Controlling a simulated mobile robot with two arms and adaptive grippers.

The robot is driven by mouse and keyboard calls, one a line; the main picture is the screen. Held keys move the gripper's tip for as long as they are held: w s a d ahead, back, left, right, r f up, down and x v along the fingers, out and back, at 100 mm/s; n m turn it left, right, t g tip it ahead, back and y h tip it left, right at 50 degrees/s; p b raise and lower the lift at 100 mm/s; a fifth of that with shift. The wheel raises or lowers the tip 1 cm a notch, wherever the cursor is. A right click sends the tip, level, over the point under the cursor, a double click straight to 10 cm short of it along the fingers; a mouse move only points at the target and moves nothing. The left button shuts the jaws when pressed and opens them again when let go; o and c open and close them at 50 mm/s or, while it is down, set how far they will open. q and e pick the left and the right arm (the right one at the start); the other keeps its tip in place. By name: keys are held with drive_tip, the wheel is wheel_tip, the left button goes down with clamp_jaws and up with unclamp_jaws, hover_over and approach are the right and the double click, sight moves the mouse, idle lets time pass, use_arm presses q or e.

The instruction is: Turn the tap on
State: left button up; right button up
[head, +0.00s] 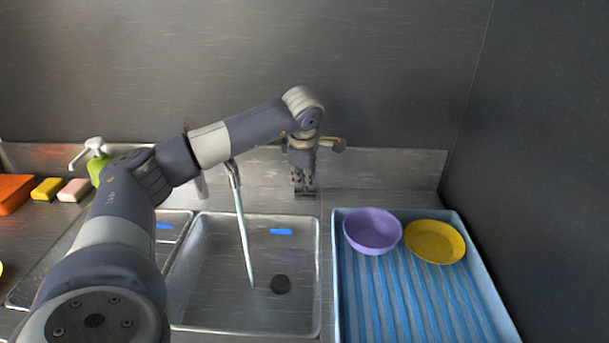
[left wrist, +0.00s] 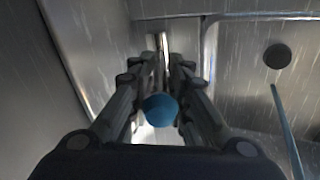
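Water runs from the tap's spout (head: 233,172) in a thin stream (head: 243,235) into the sink basin (head: 210,285); the stream also shows in the left wrist view (left wrist: 287,130). My left arm crosses in front of the tap and hides most of it, including its handle. My left gripper (head: 304,188) points down behind the basin, right of the spout. In the left wrist view its fingers (left wrist: 162,65) are partly apart with a narrow gap. A blue round piece (left wrist: 160,108), perhaps part of the tap, shows between them; contact is unclear. My right gripper is out of view.
A light-blue ribbed tray (head: 340,290) on the right holds a purple bowl (head: 372,231) and a yellow bowl (head: 434,242). A green dispenser (head: 97,165), a pink sponge (head: 74,190), a yellow sponge (head: 47,189) and an orange block (head: 14,193) stand left. The back wall is close.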

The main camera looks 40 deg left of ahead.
use_arm(q)
drive_tip(key=shift+o, duration=1.1)
drive_tip(key=shift+r, duration=0.15)
drive_tip(key=v, duration=1.2)
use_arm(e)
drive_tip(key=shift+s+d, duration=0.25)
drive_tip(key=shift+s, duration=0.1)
